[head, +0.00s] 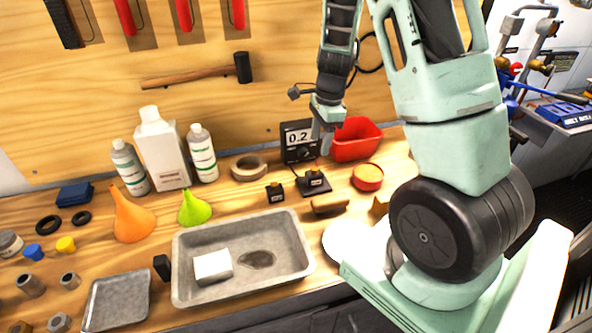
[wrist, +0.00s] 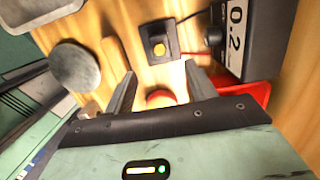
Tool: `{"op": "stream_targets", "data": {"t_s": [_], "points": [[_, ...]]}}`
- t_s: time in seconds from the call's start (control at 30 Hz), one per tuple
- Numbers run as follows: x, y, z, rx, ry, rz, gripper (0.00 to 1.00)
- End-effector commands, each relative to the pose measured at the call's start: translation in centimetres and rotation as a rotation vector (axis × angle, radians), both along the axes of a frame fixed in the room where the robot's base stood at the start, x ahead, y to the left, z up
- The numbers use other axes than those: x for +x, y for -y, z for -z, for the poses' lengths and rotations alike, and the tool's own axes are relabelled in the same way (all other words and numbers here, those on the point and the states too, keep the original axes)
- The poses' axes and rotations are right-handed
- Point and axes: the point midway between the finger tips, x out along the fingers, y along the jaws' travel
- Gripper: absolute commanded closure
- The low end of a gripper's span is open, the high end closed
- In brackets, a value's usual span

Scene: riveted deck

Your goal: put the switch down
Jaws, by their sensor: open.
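My gripper (head: 322,148) is open and empty, held above the wooden bench in front of the panel meter. In the wrist view its two fingers (wrist: 160,72) stand apart with nothing between them. A small black switch box with a yellow button (wrist: 158,42) sits on the bench beyond the fingertips, apart from them. In the head view a black box with a cable (head: 313,183) stands below my gripper, and a similar black box (head: 275,192) stands just left of it. Which of these is the task's switch I cannot tell for sure.
The meter reading 0.2 (head: 299,140) stands behind the boxes, with a red bin (head: 356,140) to its right. A red tin (head: 367,178), a wooden brush (head: 330,204) and a grey tray (head: 190,290) are close by. Bottles and funnels stand on the left.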

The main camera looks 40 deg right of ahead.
Motion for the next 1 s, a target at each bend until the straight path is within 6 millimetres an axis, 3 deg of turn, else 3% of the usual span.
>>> {"op": "stream_targets", "data": {"t_s": [0.07,0.17,0.27,0.37,0.5,0.63,0.7,0.8,0.9,1.0], "points": [[0.1,-0.6,-0.2,0.003,0.003,-0.024,0.44],[0.5,-3.4,-0.9,0.016,0.016,-0.145,0.44],[0.7,-8.7,-2.2,0.038,0.042,-0.39,0.44],[-0.2,-15.6,-4.0,0.055,0.079,-0.733,0.44],[-4.0,-24.7,-6.6,0.057,0.135,-1.273,0.44],[-9.8,-31.3,-8.6,0.029,0.18,-1.82,0.44],[-13.0,-33.5,-9.3,0.003,0.196,-2.087,0.44],[-16.6,-35.2,-9.8,-0.038,0.204,-2.392,0.44],[-18.8,-35.9,-10.1,-0.072,0.204,-2.584,0.44],[-19.8,-36.1,-10.2,-0.089,0.203,-2.675,0.44]]}}
